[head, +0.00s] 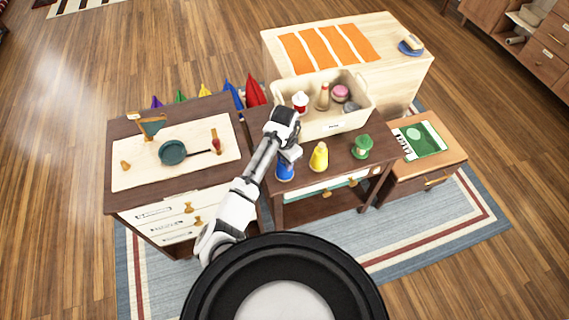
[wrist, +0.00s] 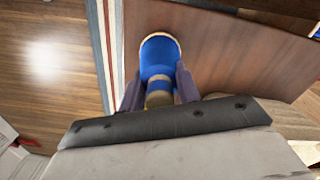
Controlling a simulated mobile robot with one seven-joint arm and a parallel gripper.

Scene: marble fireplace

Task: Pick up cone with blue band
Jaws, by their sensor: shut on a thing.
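The cone with the blue band (head: 285,171) is at the front left of the dark brown table (head: 337,178). It also shows in the wrist view (wrist: 160,52), with a wide blue part, a pale rim at its far end and a tan part nearer my gripper. My gripper (wrist: 159,88) has one finger on each side of it and is shut on it. In the head view my gripper (head: 289,154) covers the cone's top. I cannot tell whether its base touches the table.
A yellow cone (head: 319,157) and a green spool-like piece (head: 362,147) stand to the right on the same table. A cream bin (head: 355,115) with several items is behind. A cabinet with a pan (head: 173,152) stands left.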

